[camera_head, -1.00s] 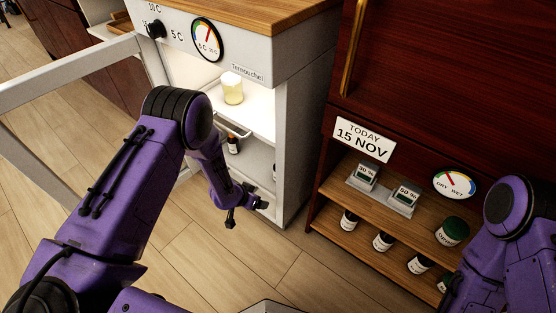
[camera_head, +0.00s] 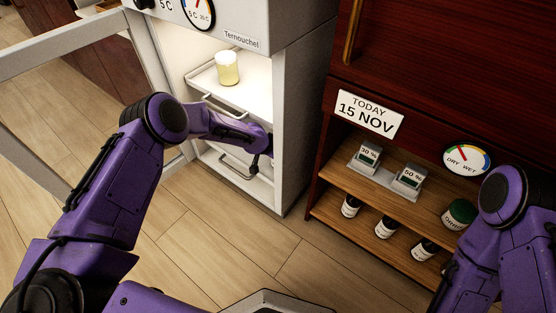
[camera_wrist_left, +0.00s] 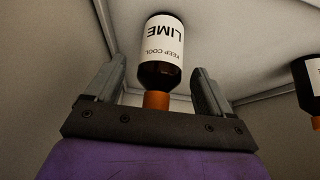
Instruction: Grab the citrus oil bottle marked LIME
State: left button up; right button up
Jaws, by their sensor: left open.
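The LIME bottle (camera_wrist_left: 161,52) is dark with a white label reading LIME and KEEP COOL and an orange cap. In the left wrist view it appears upside down between the two open fingers of my left gripper (camera_wrist_left: 158,88), with a gap on each side. In the head view my left gripper (camera_head: 256,163) is inside the lit cabinet (camera_head: 232,38), at its right side below the upper shelf. The bottle is hidden there. My right arm shows at the right edge of the head view, but its gripper is out of view.
Another dark bottle (camera_wrist_left: 313,85) stands to the right in the left wrist view. A pale yellow jar (camera_head: 227,68) stands on the upper shelf. The open glass door (camera_head: 75,62) is at left. A wooden shelf unit (camera_head: 330,185) holds several bottles and two small displays.

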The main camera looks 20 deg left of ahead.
pick_arm(q)
jog(key=shift+r, duration=0.15)
jog(key=c, duration=1.2)
jog(key=shift+o, duration=0.2)
